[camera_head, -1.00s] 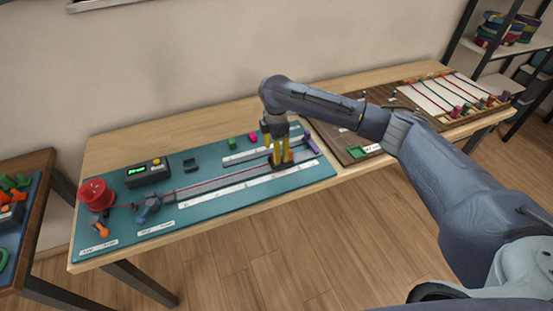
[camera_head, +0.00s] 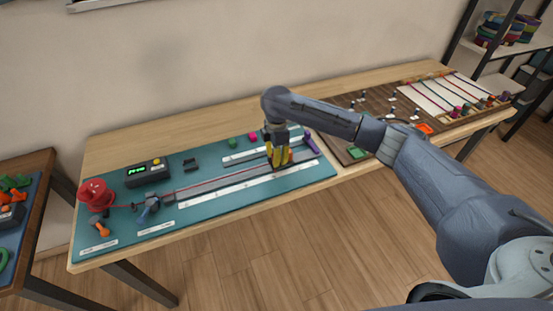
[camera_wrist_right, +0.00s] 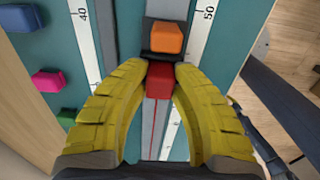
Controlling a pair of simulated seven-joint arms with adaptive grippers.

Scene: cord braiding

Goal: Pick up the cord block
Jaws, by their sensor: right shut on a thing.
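The cord block is a small red block (camera_wrist_right: 159,80) between the yellow fingertips in the right wrist view. A thin red cord (camera_wrist_right: 153,135) runs from it along the grey track (camera_head: 215,184). My right gripper (camera_head: 277,166) is low over the track's right part, with its fingers closed in on the block's sides. In the head view the fingers hide the block. I cannot tell whether the block is clear of the track. An orange block (camera_wrist_right: 167,38) in a dark holder sits just beyond it. My left gripper is not in view.
A red spool (camera_head: 95,193) and a dark box with a green display (camera_head: 147,173) stand on the teal mat's left part. Green (camera_head: 232,141) and pink (camera_head: 252,137) blocks lie behind the track. A brown board (camera_head: 345,150) with cords lies to the right.

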